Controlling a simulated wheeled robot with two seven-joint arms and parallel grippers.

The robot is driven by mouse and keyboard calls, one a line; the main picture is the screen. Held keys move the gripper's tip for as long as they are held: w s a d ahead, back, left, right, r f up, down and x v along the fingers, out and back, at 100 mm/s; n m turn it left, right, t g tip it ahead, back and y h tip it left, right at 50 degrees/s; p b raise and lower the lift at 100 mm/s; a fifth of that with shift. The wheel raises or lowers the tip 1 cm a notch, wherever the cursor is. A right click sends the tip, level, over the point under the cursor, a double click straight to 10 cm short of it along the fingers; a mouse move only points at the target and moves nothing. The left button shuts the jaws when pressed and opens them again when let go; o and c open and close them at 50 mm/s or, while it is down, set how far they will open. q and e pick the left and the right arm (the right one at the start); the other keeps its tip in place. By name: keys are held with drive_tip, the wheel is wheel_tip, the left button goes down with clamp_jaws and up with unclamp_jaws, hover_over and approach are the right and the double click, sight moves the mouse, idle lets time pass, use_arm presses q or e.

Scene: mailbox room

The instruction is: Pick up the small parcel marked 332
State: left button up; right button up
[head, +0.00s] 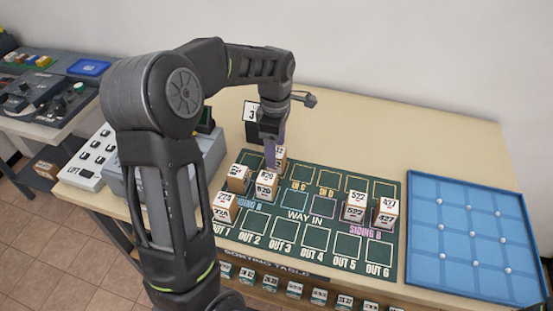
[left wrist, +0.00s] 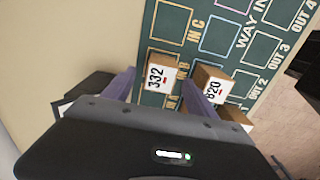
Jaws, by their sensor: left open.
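The small parcel marked 332 (head: 281,156) is a brown box with a white label, standing at the back left of the green sorting mat (head: 270,236). My left gripper (head: 270,160) is open and points down at it, hiding part of it in the head view. In the left wrist view the 332 parcel (left wrist: 160,74) shows between the two open fingers (left wrist: 162,84), closer to the left one. I cannot tell whether either finger touches it. The parcel marked 820 (left wrist: 214,80) sits just beyond the right finger. My right gripper is not in view.
More parcels stand near the left gripper, including one marked 724 (head: 224,207) and a brown one (head: 238,178). Parcels marked 522 (head: 355,206) and 427 (head: 386,213) stand at the mat's right. A blue tray (head: 412,225) lies further right. The table behind the mat is mostly clear.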

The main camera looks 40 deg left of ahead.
use_arm(q)
wheel_tip(320, 180, down, 4)
drive_tip(key=shift+d+f+p, duration=0.15)
drive_tip(key=shift+f+p, duration=0.05)
drive_tip(key=shift+p, duration=0.2)
idle(0.3)
clamp_jaws()
idle(0.6)
